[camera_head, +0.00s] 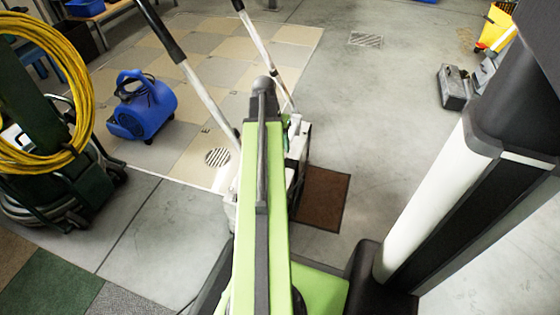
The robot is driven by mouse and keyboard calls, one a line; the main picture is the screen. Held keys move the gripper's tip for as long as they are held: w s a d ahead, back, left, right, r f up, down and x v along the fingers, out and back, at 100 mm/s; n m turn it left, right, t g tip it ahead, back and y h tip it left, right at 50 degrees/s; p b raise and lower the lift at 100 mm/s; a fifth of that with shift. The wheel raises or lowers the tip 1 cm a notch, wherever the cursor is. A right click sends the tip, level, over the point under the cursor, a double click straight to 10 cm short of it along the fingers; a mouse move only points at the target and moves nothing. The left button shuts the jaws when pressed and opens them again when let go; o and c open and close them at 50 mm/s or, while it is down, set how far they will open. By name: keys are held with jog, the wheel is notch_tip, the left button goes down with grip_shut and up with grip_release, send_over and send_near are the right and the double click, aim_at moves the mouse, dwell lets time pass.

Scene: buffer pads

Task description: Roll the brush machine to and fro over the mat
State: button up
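A brown mat (322,197) lies flat on the grey floor just right of my green arm; its left part is hidden. What looks like the brush machine (297,150) is a low white and dark body, mostly hidden behind my arm at the mat's left side. Two pale poles with black grips, one on the left (207,98) and one on the right (266,48), slope down towards it. I cannot tell how they join it. My arm reaches forward over the machine and ends in a grey rounded joint. My gripper is hidden, so any contact with the machine does not show.
A blue blower (143,106) stands on beige tiles (195,150) at the left. A dark green machine with a yellow hose (72,75) is nearer left. A grey box (453,88) and yellow bucket (496,27) stand at far right. Floor beyond the mat is clear.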

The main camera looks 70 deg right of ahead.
jog(key=f+b, duration=0.1)
jog(key=f, duration=0.2)
jog(key=shift+s+f+b, duration=0.1)
jog(key=shift+s+b, duration=0.2)
jog(key=shift+b, duration=0.05)
grip_shut()
dwell(1.0)
